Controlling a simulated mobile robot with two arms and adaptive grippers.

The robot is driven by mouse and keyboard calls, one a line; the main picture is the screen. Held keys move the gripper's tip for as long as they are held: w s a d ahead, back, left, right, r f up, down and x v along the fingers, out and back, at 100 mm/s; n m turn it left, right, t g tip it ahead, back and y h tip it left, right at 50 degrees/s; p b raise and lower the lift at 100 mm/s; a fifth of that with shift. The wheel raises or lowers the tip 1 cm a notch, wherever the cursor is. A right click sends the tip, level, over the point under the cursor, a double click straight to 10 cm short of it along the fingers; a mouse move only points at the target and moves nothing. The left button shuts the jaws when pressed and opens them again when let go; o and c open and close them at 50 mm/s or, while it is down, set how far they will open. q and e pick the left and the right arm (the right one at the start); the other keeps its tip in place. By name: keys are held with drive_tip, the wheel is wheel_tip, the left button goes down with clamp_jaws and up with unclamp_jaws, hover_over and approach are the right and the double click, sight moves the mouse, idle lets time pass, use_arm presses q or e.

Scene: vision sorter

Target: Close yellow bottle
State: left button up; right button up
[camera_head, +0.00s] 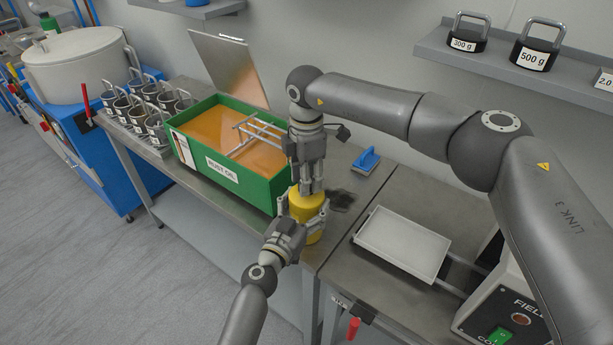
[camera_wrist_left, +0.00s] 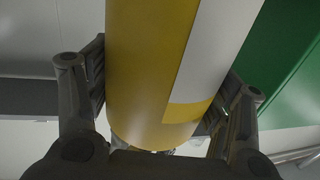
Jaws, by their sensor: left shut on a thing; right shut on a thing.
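The yellow bottle (camera_head: 308,212) stands upright near the front edge of the steel table, just in front of the green oil box. My left gripper (camera_head: 291,228) is shut around the body of the bottle from the front left. In the left wrist view the bottle (camera_wrist_left: 150,70), with a white label, fills the space between the left fingers (camera_wrist_left: 165,110). My right gripper (camera_head: 311,185) points down from above and is shut on the top of the bottle. The cap is hidden by its fingers, so I cannot tell how it sits.
The green box (camera_head: 252,187) of orange liquid, labelled "RUST OIL", stands behind the bottle with its lid (camera_head: 232,70) raised. A white tray (camera_head: 403,245) and a blue-handled tool (camera_head: 366,160) lie to the right. Several metal cups (camera_head: 156,128) stand at the left.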

drive_tip(key=m, duration=0.5)
drive_tip(key=shift+m, duration=0.4)
drive_tip(key=m, duration=0.4)
drive_tip(key=o, duration=0.7)
drive_tip(key=shift+r, duration=0.15)
drive_tip(key=shift+r, duration=2.1)
drive_tip(key=shift+c, duration=0.3)
